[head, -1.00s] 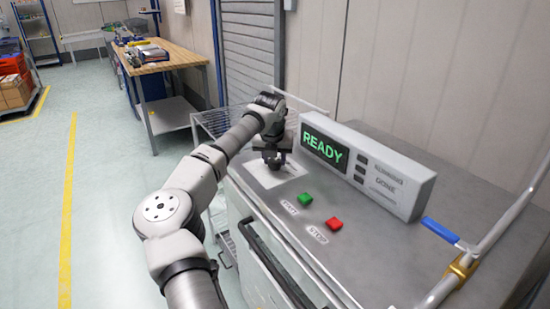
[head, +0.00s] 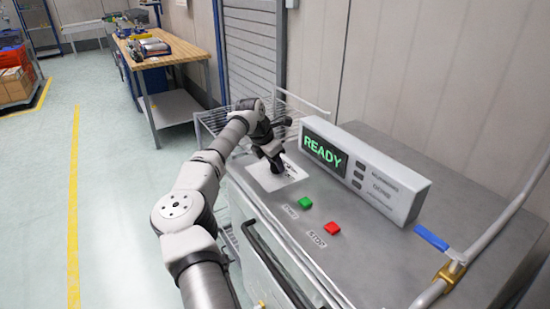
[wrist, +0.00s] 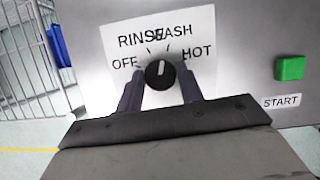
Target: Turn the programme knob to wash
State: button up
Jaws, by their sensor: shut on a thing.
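The programme knob (wrist: 159,75) is round and black, on a white label plate (wrist: 205,75) marked OFF, RINSE, WASH and HOT. The RINSE and WASH words overlap at the top. The knob's white pointer line points up, leaning slightly right; I cannot tell exactly which mark it meets. My gripper (wrist: 160,86) is shut on the knob, with a dark finger at each side. In the head view my gripper (head: 275,163) is tilted over the white plate (head: 291,172) and largely hides the knob.
A green START button (head: 305,203) and a red STOP button (head: 331,228) sit right of the plate. The display box (head: 400,190) behind reads READY in green. A blue-handled lever (head: 431,238) and pipe stand at the right. A wire rack lies at the left.

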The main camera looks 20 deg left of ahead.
jog(key=shift+m, duration=0.4)
jog(key=o, duration=1)
jog(key=b+v, duration=0.3)
jog(key=v, duration=1)
jog(key=shift+a+r, duration=0.15)
jog(key=shift+r, duration=0.25)
